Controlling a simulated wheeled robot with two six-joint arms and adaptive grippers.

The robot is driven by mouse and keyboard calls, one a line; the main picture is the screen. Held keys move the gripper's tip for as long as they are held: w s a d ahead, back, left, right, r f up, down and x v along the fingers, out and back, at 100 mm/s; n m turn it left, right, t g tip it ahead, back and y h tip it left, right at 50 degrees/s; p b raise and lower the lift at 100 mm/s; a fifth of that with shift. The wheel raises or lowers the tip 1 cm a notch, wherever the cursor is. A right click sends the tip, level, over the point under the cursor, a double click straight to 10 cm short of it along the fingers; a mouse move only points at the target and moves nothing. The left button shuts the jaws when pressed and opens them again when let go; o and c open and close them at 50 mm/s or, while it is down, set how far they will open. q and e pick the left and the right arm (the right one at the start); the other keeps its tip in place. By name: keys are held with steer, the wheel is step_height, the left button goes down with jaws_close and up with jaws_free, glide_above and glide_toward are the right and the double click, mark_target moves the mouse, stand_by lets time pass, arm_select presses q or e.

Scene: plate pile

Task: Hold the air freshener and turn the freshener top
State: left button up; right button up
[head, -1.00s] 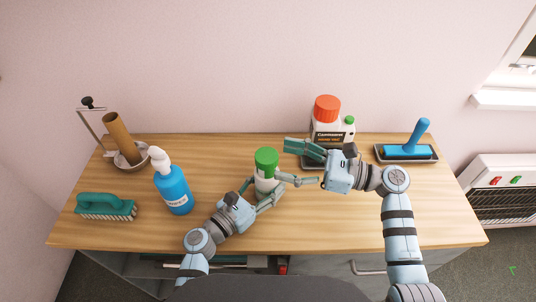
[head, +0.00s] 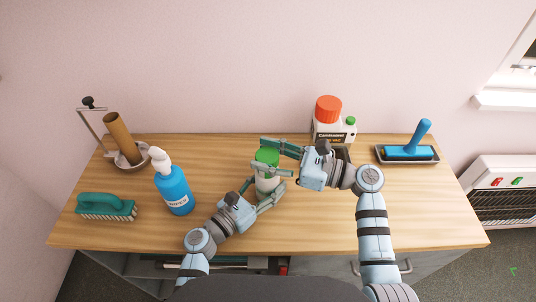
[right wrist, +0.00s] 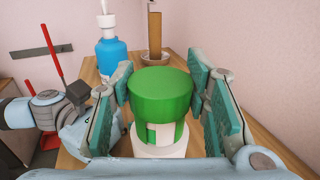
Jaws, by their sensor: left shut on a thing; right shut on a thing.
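The air freshener (head: 266,185) stands upright on the wooden worktop, with a white body and a green freshener top (head: 267,155). My left gripper (head: 262,189) is shut on the white body from the front. My right gripper (head: 266,158) comes in from the right at the height of the top, with one finger on each side of it, shut on it. In the right wrist view the green top (right wrist: 160,92) sits between the two teal finger pads, and part of the white body (right wrist: 160,151) shows below it.
A blue pump bottle (head: 174,190), a green brush (head: 106,206) and a cardboard roll on a holder (head: 118,138) stand to the left. A blue squeegee (head: 407,150) lies in a tray at right.

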steer(key=m+t+h, duration=0.1)
steer(key=m+t, duration=0.1)
steer(key=m+t+h, duration=0.1)
steer(key=m+t, duration=0.1)
steer(key=t, duration=0.1)
steer(key=shift+s+t+h, duration=0.15)
steer(key=shift+t+h, duration=0.15)
steer(key=shift+h, duration=0.1)
steer(key=o, duration=1.2)
